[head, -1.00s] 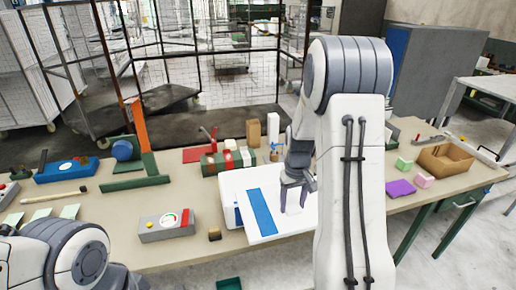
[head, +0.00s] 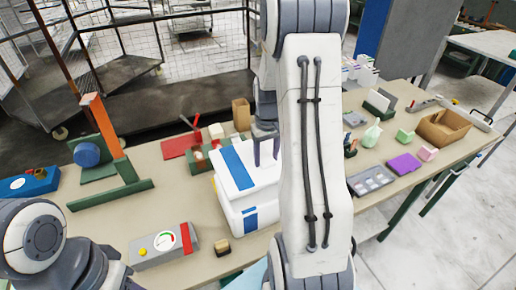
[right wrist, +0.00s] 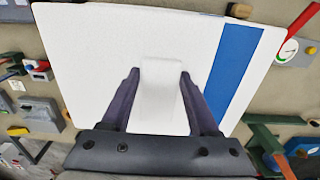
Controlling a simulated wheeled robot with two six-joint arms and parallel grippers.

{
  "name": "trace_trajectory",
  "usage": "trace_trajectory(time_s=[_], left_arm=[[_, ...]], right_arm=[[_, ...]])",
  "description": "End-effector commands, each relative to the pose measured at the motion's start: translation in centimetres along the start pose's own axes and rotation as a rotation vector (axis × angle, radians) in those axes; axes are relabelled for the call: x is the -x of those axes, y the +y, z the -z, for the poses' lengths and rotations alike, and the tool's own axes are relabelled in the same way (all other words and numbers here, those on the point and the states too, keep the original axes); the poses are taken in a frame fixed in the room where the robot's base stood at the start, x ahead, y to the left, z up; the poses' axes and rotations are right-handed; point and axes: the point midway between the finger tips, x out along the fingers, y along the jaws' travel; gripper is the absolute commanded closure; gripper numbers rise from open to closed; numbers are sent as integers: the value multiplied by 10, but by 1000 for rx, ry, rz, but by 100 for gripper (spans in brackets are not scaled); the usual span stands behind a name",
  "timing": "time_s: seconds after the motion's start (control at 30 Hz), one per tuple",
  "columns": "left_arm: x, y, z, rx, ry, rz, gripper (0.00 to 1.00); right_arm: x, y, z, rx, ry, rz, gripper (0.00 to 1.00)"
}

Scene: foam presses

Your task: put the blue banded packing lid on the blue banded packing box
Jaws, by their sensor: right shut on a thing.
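The blue banded packing lid (head: 236,168) is a white slab with a blue stripe across its top and a raised white grip block. The blue banded packing box (head: 235,224), white with a blue band on its front, stands directly under it on the table. The lid lines up roughly with the box; I cannot tell whether it is fully seated. My right gripper (head: 266,150) is over the lid, pointing down. In the right wrist view its fingers (right wrist: 160,78) are shut on the grip block of the lid (right wrist: 95,60). My left gripper is out of view.
A grey gauge box (head: 165,246) and a small dark-and-tan block (head: 222,246) stand in front and left of the box. A green stand (head: 115,180) is at left. A purple block (head: 404,164) and an open cardboard box (head: 444,128) are at right.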

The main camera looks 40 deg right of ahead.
Motion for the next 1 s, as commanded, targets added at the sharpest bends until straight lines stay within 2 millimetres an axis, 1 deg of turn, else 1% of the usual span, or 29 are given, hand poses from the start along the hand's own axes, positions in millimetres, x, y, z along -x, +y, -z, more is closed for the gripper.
trace_trajectory(time_s=[0.27, 1.0], left_arm=[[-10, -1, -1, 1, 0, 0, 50], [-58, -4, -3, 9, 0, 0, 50]], right_arm=[[-12, 2, -1, -4, 0, 0, 92], [-70, -1, 0, 1, -1, 0, 92]])
